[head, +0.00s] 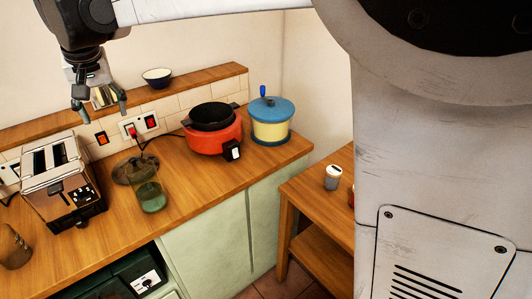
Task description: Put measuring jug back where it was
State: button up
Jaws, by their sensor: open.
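A greenish see-through vessel (149,194), which looks like the measuring jug, stands upright on the wooden counter (205,183), right of the toaster. No measuring marks can be made out on it. My gripper (102,116) is open and empty at the upper left, high and apart from the vessel, with its fingers pointing down. A small striped thing shows between and behind the fingers, too unclear to name.
A toaster (58,185), a dark rounded thing (124,170) and a brown vessel (12,248) stand on the counter. A red cooker (212,138) and a blue-lidded pot (272,127) are further right. A bowl (157,80) sits on the ledge. Bare counter lies right of the green vessel.

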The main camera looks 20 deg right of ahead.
jog(key=s+d+f+m+t, duration=0.1)
jog(key=s+d+f, duration=0.1)
jog(key=s+d, duration=0.95)
jog(key=s+d+f+t, duration=0.1)
jog(key=s+d+f, duration=0.2)
jog(key=s+d, duration=0.8)
jog(key=s+d+f+t+h, duration=0.1)
jog(key=s+d+f, duration=0.4)
jog(key=d+f, duration=0.2)
jog(key=shift+s+d+m+t, duration=0.3)
jog(key=shift+d, duration=0.4)
jog(key=shift+f+b, duration=0.95)
jog(key=shift+b, duration=0.05)
